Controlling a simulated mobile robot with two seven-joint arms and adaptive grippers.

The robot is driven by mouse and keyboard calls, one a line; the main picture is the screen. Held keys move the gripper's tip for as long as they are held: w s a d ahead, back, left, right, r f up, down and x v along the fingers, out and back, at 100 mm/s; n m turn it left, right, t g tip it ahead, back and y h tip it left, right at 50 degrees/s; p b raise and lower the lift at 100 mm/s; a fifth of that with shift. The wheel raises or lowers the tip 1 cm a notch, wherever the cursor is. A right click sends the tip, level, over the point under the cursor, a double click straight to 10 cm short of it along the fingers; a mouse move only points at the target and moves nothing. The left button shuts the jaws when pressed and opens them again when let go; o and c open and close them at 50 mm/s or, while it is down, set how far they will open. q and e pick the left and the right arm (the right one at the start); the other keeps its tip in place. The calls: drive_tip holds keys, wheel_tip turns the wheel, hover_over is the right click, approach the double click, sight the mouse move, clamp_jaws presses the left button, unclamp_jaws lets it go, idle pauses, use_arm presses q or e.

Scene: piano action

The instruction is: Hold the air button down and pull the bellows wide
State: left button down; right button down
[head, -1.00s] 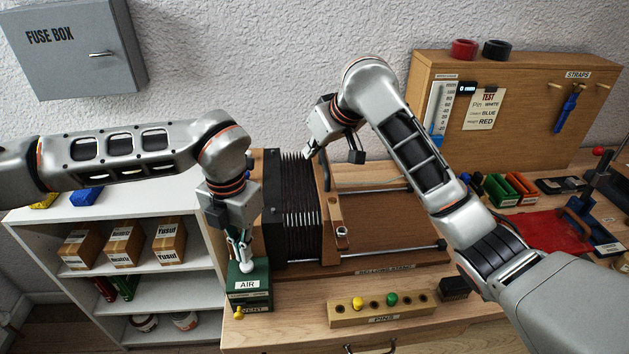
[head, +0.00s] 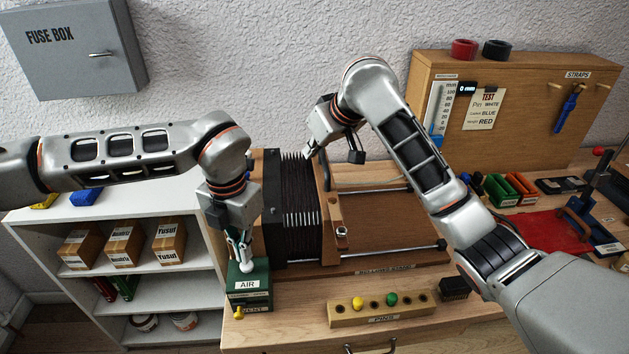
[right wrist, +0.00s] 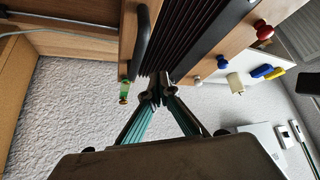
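The bellows (head: 299,215), dark pleats with pale edges, stand on the bench between a dark end block (head: 271,205) and a wooden end board (head: 333,215). They also show in the right wrist view (right wrist: 185,35). A dark handle (right wrist: 143,38) is on the board. My left gripper (head: 247,266) is shut, pointing down, its tips at the top of the green AIR box (head: 249,297). The button is hidden under the tips. My right gripper (right wrist: 156,92) is shut, its tips near the pleats' back end and apart from the handle in the picture. Its tips are hard to make out in the head view.
Two metal rods (head: 400,252) run right of the board. A wooden pin block (head: 375,311) with yellow and green pins lies in front. White shelves (head: 190,260) stand at left. A wooden panel (head: 530,95) stands at the back right.

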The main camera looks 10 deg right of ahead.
use_arm(q)
drive_tip(key=shift+f, duration=1.3)
use_arm(e)
drive_tip(key=shift+f, duration=2.25)
drive_tip(key=shift+d, duration=0.1)
drive_tip(key=shift+d, duration=2.05)
drive_tip(key=shift+d, duration=2.1)
